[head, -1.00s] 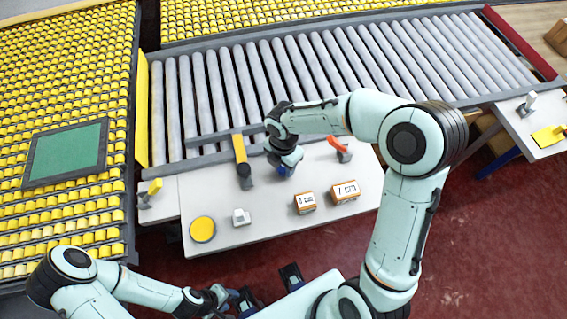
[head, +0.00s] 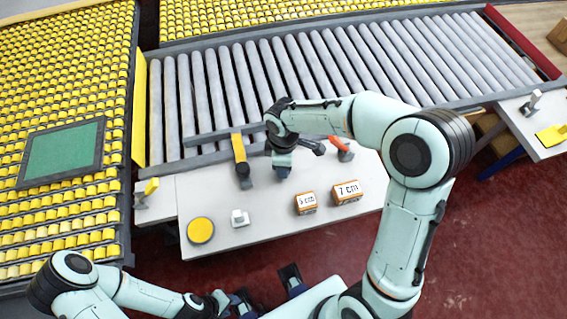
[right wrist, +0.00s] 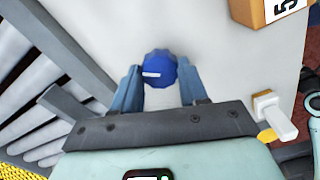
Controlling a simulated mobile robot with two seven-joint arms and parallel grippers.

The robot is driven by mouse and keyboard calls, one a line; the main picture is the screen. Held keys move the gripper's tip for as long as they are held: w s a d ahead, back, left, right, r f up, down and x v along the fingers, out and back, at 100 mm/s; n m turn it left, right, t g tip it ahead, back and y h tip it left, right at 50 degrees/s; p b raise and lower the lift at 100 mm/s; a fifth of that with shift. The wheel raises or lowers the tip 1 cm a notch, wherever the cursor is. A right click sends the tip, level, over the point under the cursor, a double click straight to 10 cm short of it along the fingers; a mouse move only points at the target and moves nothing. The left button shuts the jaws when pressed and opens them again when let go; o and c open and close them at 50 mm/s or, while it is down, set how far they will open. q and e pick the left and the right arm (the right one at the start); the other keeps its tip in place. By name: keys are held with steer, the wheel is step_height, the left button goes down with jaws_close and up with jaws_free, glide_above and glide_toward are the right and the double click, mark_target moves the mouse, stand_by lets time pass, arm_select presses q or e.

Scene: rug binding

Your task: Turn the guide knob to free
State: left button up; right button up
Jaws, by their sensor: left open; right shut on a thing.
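The blue guide knob (right wrist: 160,68) sits on the pale worktop in the right wrist view. A white mark on its face points to the left of that picture. My right gripper (right wrist: 160,80) has one finger on either side of the knob and is shut on it. In the head view my right gripper (head: 282,168) points down at the worktop beside the rollers and hides the knob. My left gripper (head: 238,300) is open and empty at the bottom, apart from the worktop.
A yellow-handled lever (head: 240,155) stands left of my right gripper, and a red-handled lever (head: 340,147) right of it. The 5 cm box (head: 306,203), 7 cm box (head: 347,192), white switch block (head: 239,218) and yellow disc (head: 200,230) are on the worktop (head: 270,225).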

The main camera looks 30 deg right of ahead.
steer(key=m+b, duration=0.1)
steer(key=m, duration=0.4)
steer(key=shift+m, duration=0.3)
steer(key=m, duration=0.5)
steer(key=shift+b, duration=0.35)
steer(key=shift+m, duration=0.4)
steer(key=o, duration=1.1)
steer(key=shift+c, duration=0.2)
step_height(320, 180, up, 13)
steer(key=p, duration=0.2)
steer(key=shift+r, duration=0.2)
